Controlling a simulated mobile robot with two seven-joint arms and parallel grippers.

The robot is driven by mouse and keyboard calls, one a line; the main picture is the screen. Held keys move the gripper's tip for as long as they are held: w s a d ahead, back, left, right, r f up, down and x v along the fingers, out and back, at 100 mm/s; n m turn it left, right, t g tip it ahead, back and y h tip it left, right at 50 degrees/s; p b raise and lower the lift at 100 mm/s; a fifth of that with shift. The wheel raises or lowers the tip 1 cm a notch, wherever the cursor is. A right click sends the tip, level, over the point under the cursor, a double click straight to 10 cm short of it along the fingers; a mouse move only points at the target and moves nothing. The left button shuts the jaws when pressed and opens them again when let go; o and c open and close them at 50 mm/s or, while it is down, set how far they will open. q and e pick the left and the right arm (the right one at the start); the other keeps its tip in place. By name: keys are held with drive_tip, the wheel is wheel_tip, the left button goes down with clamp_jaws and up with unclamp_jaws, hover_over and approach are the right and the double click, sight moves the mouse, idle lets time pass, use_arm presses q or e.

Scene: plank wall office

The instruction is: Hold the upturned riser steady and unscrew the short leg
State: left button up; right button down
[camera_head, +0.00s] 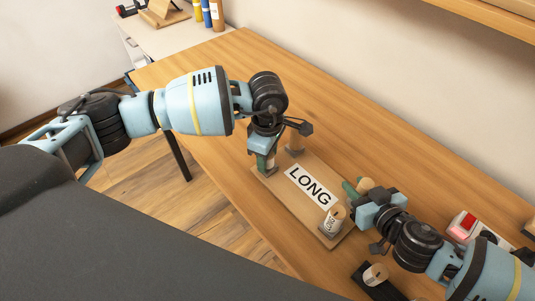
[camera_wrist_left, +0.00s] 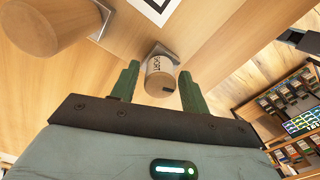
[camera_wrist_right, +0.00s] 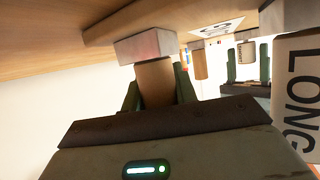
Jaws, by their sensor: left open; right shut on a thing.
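The upturned riser (camera_head: 292,196) lies on the desk with its legs up and a "LONG" label on its board. The short leg (camera_wrist_left: 160,72), marked "SHORT", stands in a metal bracket between the open fingers of my left gripper (camera_wrist_left: 158,88); I see no clear grip on it. In the head view my left gripper (camera_head: 266,160) hides most of that leg. My right gripper (camera_head: 363,187) is shut on a plain wooden leg (camera_wrist_right: 155,82) at the riser's far right corner. A leg marked "LONG" (camera_head: 332,221) stands at the near right corner, another leg (camera_head: 295,141) at the back.
A red and white device (camera_head: 462,225) stands right of my right gripper. The desk (camera_head: 225,75) is clear beyond the riser; a wall runs along its back.

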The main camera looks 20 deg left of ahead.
use_arm(q)
drive_tip(key=m, duration=0.4)
drive_tip(key=shift+m, duration=0.4)
clamp_jaws()
drive_tip(key=n, duration=0.5)
drive_tip(key=shift+n, duration=0.7)
drive_tip(key=n, duration=0.3)
drive_tip(key=shift+n, duration=0.4)
